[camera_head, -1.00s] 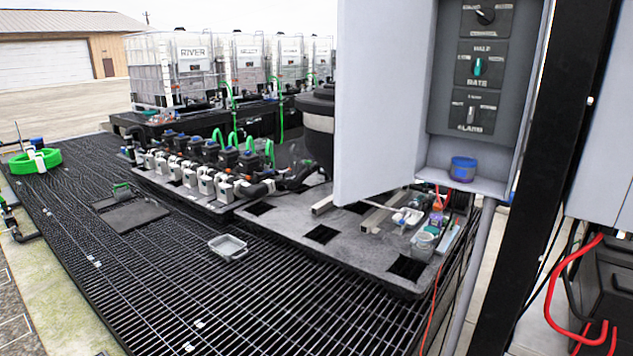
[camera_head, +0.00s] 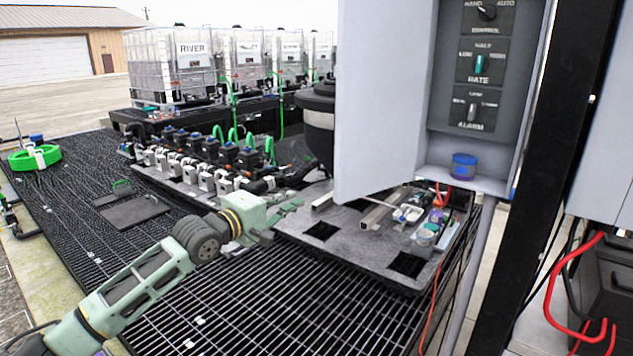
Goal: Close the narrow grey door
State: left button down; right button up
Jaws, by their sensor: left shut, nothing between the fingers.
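The narrow grey door (camera_head: 378,95) stands open at the left side of the grey control cabinet (camera_head: 492,183). Its flat panel faces me and its upper edge is out of the picture. Inside the cabinet are a control switch, a rate switch (camera_head: 478,63) and an alarm switch (camera_head: 473,109), with a blue jar (camera_head: 463,166) on the cabinet floor. My left gripper (camera_head: 292,207) is shut and empty, left of the door's lower edge and apart from it in the picture. My right gripper is not in view.
A black post (camera_head: 545,150) stands just right of the cabinet. A grey platform (camera_head: 330,262) with bottles and small tools lies below the door. Valves and pumps (camera_head: 205,160) and white tanks (camera_head: 172,65) stand behind on the left. Black grating (camera_head: 290,315) fills the foreground.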

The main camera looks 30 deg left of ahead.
pick_arm(q)
jog(key=w+d+r+p, duration=0.2)
jog(key=w+d+p, duration=0.1)
jog(key=w+p, duration=0.4)
jog(key=shift+w+d+r+n, duration=0.15)
jog(key=shift+w+d+n, duration=0.25)
jog(key=shift+w, duration=0.2)
dwell(0.4)
